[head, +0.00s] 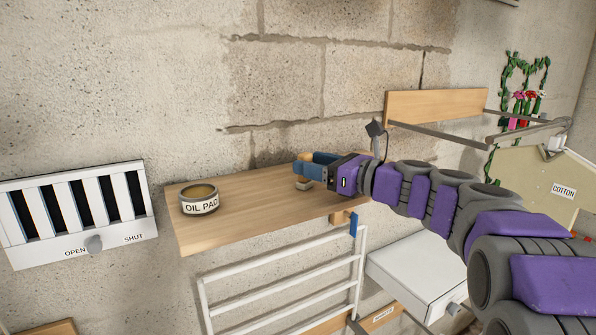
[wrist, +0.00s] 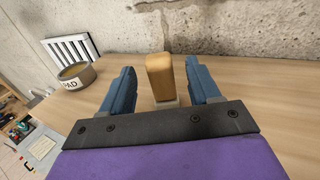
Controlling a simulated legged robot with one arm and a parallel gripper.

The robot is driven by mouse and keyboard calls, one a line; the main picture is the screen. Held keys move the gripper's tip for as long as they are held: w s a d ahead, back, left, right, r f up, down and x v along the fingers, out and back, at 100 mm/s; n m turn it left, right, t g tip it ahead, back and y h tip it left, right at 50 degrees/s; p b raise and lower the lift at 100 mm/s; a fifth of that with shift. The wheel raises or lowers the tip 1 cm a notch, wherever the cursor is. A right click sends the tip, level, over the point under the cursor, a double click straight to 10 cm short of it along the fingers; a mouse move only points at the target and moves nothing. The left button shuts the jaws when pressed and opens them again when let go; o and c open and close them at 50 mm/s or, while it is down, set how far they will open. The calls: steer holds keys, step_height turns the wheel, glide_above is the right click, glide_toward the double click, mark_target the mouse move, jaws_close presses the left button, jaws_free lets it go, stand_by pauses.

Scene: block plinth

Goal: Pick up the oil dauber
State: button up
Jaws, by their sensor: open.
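The oil dauber appears to be the upright wooden block (wrist: 159,76) with a pale base (wrist: 165,104), standing on a wooden shelf (wrist: 245,85). My gripper (wrist: 160,68) is open, with one blue finger on each side of the block. Narrow gaps show between the block and both fingers, so it is not gripped. In the head view my gripper (head: 312,172) is low over the right part of the shelf (head: 250,205). There the block is mostly hidden by the fingers; a bit of tan shows at its top (head: 306,157).
A round tin labelled OIL PAD (head: 200,200) stands on the shelf's left part. A white slotted vent with an OPEN/SHUT knob (head: 78,215) is on the wall at left. The block wall (head: 330,80) rises behind. A white rail rack (head: 285,285) hangs below. The shelf between tin and gripper is clear.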

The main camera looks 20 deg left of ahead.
steer(key=shift+w+a+f, duration=0.1)
steer(key=shift+a+f, duration=0.05)
steer(key=shift+a, duration=0.55)
steer(key=shift+w+d+r+p, duration=0.2)
steer(key=shift+w+d+p, duration=0.15)
steer(key=shift+d+p, duration=0.15)
